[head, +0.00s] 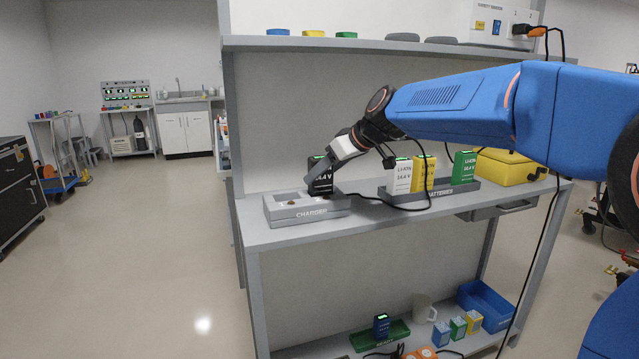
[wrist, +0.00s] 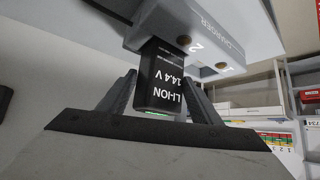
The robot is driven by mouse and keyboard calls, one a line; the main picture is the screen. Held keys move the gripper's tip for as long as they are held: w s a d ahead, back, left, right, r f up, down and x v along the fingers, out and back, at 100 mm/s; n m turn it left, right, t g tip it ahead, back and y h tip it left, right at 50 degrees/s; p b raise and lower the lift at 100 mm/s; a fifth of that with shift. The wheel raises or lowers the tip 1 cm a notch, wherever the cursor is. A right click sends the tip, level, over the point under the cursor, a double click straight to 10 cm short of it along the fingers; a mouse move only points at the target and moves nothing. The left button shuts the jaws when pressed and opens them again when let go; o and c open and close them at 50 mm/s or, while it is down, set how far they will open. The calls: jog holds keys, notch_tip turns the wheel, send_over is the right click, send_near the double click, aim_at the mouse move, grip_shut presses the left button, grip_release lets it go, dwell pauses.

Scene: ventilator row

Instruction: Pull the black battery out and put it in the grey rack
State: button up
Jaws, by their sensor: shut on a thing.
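The black battery (head: 318,177) stands upright at the grey charger (head: 312,213) on the left of the bench top. Its white label, "LI-ION 14.4 V", shows in the wrist view (wrist: 163,82). My gripper (head: 325,176) is shut on the battery, with a finger on each side in the wrist view (wrist: 162,90). The battery's far end meets the charger in the wrist view; how deep it sits I cannot tell. The grey rack (head: 468,189), marked "BATTERIES", lies to the right and holds white, yellow and green batteries, with a gap between yellow and green.
A yellow case (head: 508,168) stands right of the rack. A shelf (head: 400,45) runs above the bench. A black cable hangs from my wrist over the bench between charger and rack. The lower shelf holds a green tray (head: 380,337), a mug and a blue bin (head: 487,302).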

aim_at(321, 158)
jog(key=shift+r, duration=2.3)
jog(key=shift+f, duration=0.1)
jog(key=shift+f, duration=1.55)
jog(key=shift+d+r, duration=0.1)
